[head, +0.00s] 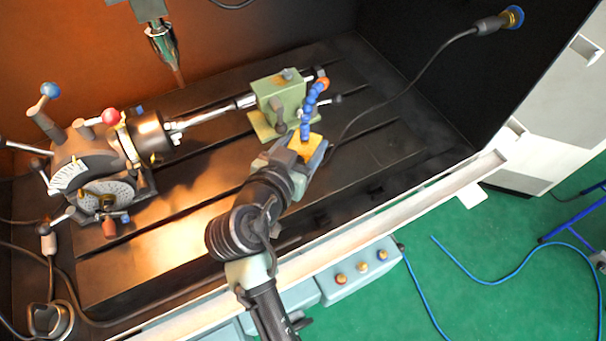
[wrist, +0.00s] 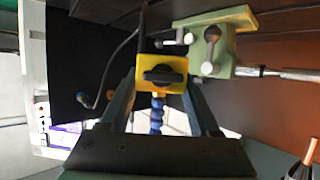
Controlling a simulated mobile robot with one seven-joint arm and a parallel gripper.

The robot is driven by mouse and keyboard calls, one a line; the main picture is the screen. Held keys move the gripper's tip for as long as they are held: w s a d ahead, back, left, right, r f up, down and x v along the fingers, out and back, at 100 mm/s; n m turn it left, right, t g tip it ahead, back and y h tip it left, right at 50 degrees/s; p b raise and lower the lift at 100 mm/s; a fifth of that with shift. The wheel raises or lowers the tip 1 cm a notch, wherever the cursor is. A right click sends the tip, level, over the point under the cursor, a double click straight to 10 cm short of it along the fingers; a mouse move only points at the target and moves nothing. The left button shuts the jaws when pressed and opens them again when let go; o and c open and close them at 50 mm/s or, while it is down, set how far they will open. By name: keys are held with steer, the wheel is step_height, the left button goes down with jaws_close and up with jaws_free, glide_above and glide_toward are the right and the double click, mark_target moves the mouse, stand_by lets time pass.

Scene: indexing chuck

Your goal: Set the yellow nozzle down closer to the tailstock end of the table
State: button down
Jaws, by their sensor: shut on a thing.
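The yellow nozzle (head: 305,146) has a yellow block base with a blue segmented hose and an orange tip rising from it. My gripper (head: 307,152) is shut on the yellow block, near the table's front side and just in front of the tailstock. I cannot tell whether the block touches the table.
The indexing chuck (head: 145,135) with its dial plates stands at the left, and a shaft runs from it to the tailstock. A black cable (head: 410,80) crosses the table behind and right of my gripper. A pale rail (head: 390,215) borders the front.

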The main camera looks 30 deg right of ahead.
step_height(320, 180, down, 9)
steer(key=shift+d+f, duration=0.1)
steer(key=shift+f, duration=0.05)
stand_by(0.4)
steer(key=shift+f+b, duration=0.2)
steer(key=shift+b, duration=0.2)
steer(key=shift+c, duration=0.6)
jaws_free()
steer(key=shift+r, duration=0.15)
steer(key=v, duration=1.2)
